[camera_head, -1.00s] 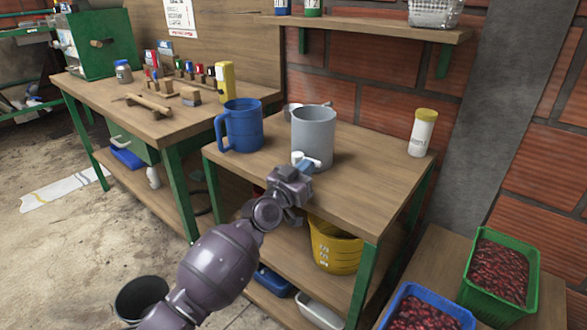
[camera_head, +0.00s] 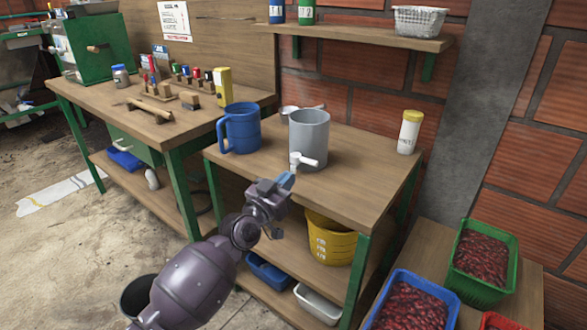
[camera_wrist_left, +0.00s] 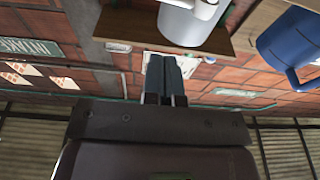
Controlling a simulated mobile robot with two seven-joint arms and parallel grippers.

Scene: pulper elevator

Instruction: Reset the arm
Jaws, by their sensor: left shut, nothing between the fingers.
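My left gripper (camera_head: 287,180) is in front of the small table's front edge in the head view, below and to the left of the white tap (camera_head: 303,160). In the left wrist view its two blue-grey fingers (camera_wrist_left: 163,75) are together with nothing between them. The tap sits on the grey cylindrical container (camera_head: 311,136), and the gripper is apart from it. A blue jug (camera_head: 239,129) stands to the left of the container, and also shows in the left wrist view (camera_wrist_left: 292,42). My right gripper is not in view.
The small table (camera_head: 360,174) has free room on its right, where a yellow-lidded jar (camera_head: 409,133) stands. A yellow basket (camera_head: 331,240) is on the lower shelf. Blue (camera_head: 412,304) and green crates (camera_head: 484,262) of red cherries stand at the right.

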